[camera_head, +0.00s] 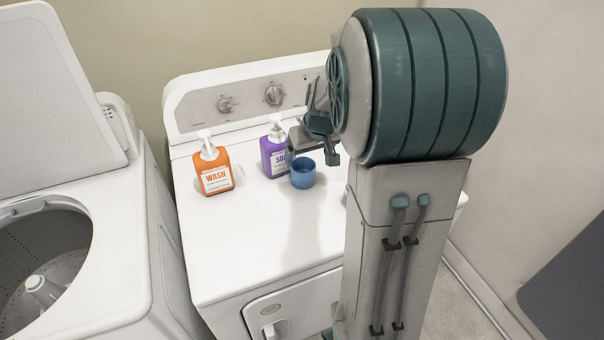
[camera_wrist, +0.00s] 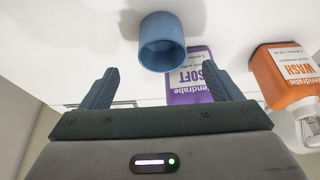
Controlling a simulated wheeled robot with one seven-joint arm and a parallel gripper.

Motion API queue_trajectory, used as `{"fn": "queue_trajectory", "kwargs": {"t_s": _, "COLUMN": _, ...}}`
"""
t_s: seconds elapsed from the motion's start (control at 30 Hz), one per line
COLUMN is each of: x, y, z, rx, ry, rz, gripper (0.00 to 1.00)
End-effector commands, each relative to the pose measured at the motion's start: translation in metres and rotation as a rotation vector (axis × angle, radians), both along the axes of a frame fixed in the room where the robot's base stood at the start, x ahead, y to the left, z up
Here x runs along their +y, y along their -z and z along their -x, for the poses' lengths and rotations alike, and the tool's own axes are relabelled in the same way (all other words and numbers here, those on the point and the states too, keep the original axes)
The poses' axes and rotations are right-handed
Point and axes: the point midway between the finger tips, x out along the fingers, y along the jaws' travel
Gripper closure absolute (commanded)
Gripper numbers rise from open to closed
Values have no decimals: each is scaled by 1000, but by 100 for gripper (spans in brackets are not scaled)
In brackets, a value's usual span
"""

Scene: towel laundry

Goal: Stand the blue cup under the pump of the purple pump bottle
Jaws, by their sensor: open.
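The blue cup (camera_head: 303,173) stands upright on the dryer top, at the front right of the purple pump bottle (camera_head: 273,154). The bottle stands upright with a white pump (camera_head: 277,124) on top. The cup is beside the bottle, not visibly beneath the pump's spout. My gripper (camera_head: 320,128) is open and empty, above and to the right of the cup. In the wrist view the cup (camera_wrist: 163,45) shows between the two spread fingertips, apart from them. The purple bottle (camera_wrist: 190,88) is partly hidden there behind the cup and a finger, and its pump is out of sight.
An orange pump bottle (camera_head: 214,172) stands left of the purple one on the white dryer (camera_head: 235,240). The dryer's control panel (camera_head: 245,100) rises behind them. The dryer top's front is clear. An open washer (camera_head: 110,260) stands at the left.

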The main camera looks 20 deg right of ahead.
Motion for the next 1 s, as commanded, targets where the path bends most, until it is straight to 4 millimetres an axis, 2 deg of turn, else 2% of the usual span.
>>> {"fn": "queue_trajectory", "kwargs": {"t_s": 0.13, "x": 0, "y": 17, "z": -7, "rx": 1, "ry": 0, "rz": -1, "gripper": 16}}
{"fn": "queue_trajectory", "kwargs": {"t_s": 0.37, "x": 1, "y": 28, "z": -12, "rx": 1, "ry": 1, "rz": -2, "gripper": 16}}
{"fn": "queue_trajectory", "kwargs": {"t_s": 0.7, "x": 3, "y": 64, "z": -29, "rx": 2, "ry": 1, "rz": -1, "gripper": 16}}
{"fn": "queue_trajectory", "kwargs": {"t_s": 1.0, "x": 3, "y": 70, "z": -31, "rx": -1, "ry": 1, "rz": 0, "gripper": 16}}
